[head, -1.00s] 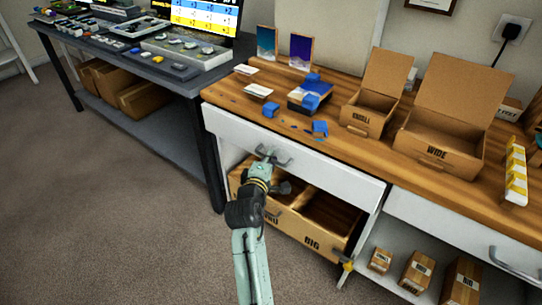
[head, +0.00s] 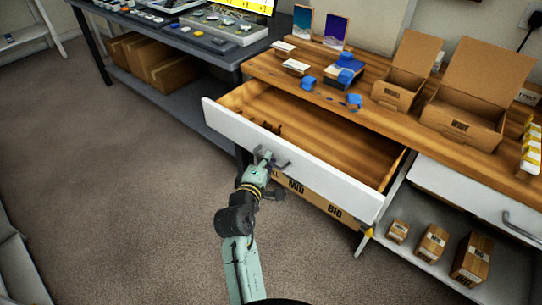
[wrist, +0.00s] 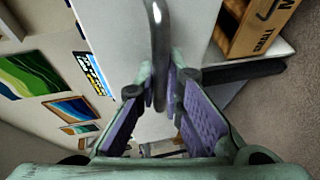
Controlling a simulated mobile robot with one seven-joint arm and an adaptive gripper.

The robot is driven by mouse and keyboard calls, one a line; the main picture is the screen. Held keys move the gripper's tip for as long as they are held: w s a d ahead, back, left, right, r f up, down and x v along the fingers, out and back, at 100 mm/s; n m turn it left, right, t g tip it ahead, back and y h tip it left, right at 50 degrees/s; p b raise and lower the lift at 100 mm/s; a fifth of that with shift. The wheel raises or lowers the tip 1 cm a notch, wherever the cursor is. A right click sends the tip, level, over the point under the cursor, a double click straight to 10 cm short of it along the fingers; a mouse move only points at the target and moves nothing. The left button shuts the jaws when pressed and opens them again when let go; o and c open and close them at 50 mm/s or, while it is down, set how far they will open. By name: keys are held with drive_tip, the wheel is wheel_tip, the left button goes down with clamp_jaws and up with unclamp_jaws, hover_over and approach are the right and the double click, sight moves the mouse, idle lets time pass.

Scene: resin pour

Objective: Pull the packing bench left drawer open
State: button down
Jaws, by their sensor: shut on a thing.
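The packing bench left drawer (head: 292,166) is pulled well out, with its white front panel and bare wooden floor showing. Some small dark items lie inside at its left end. My gripper (head: 265,159) is at the drawer's grey bar handle (head: 283,166) in the head view. In the wrist view my gripper (wrist: 163,95) has its purple-padded fingers on both sides of the handle (wrist: 160,50) and is shut on it.
The bench top (head: 270,64) carries blue pieces, cards and two open cardboard boxes. A right drawer (head: 470,195) is shut. Small boxes (head: 432,243) stand on the shelf below it. Carpet (head: 120,190) is clear to the left.

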drive_tip(key=shift+s+a, duration=0.1)
drive_tip(key=shift+s, duration=0.05)
drive_tip(key=c, duration=2)
unclamp_jaws()
drive_tip(key=shift+o, duration=0.2)
drive_tip(key=shift+r, duration=0.15)
